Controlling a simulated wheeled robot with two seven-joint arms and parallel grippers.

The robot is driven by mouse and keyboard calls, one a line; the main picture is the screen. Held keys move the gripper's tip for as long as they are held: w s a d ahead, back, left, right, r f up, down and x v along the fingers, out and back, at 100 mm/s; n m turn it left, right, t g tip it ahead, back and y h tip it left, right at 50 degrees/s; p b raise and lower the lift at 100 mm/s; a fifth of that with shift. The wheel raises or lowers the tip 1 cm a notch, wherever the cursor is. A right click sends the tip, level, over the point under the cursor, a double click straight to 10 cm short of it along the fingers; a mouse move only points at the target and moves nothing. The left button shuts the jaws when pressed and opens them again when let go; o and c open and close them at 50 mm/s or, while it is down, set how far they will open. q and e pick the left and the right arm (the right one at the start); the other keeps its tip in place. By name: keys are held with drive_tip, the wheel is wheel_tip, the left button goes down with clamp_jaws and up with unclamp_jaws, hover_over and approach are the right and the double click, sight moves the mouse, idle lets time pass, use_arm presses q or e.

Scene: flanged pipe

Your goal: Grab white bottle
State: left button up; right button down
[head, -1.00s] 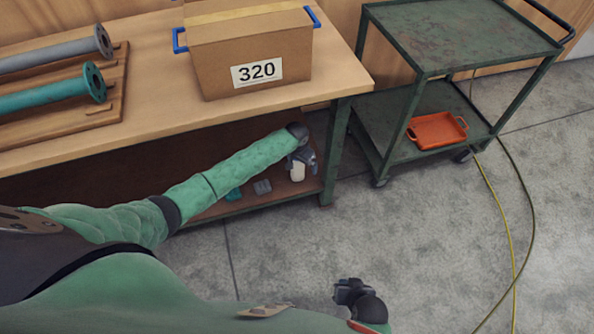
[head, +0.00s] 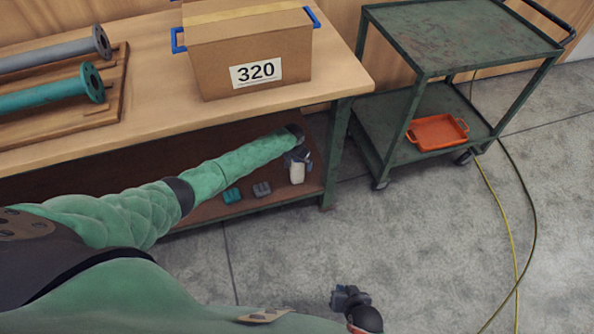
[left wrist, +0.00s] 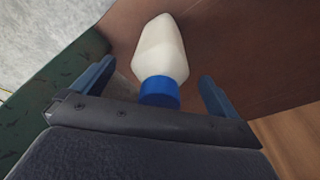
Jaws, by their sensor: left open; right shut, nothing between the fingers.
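The white bottle (head: 297,173) stands on the lower shelf of the workbench, near its right end. In the left wrist view the white bottle (left wrist: 161,50) has a blue cap (left wrist: 159,91) that lies between the two spread fingers. My left gripper (head: 299,157) is at the bottle's top and hides its cap in the head view. In the left wrist view my left gripper (left wrist: 157,88) is open, with a gap on each side of the cap. My right gripper (head: 347,297) is low over the floor, away from the bench, and is shut and empty.
Teal (head: 232,195) and grey (head: 262,189) small blocks sit left of the bottle on the shelf. The bench top (head: 150,113) overhangs my left arm. A green bench leg (head: 336,150) stands close right. A green cart (head: 398,150) holds an orange tray (head: 437,132).

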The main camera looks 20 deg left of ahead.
use_arm(q)
drive_tip(key=shift+f, duration=0.4)
drive_tip(key=c, duration=1.4)
drive_tip(key=shift+w, duration=0.1)
drive_tip(key=c, duration=0.3)
drive_tip(key=shift+r, duration=0.15)
